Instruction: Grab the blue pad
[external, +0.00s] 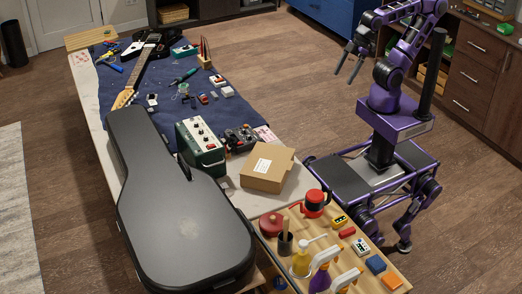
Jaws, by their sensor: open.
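A small blue pad (376,264) lies flat on the wooden board (335,268) at the lower right of the external view, close to an orange pad (392,281). My gripper (345,76) is raised at the upper right, above the floor beside the long table. Its two fingers point down and to the left, spread apart, with nothing between them. It is far from the blue pad.
Bottles, a red-lidded pot (271,223) and a red kettle (315,202) stand near the pad. A cardboard box (267,168), green amplifier (201,146) and black guitar case (180,215) occupy the table. Open floor (455,235) lies to the right.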

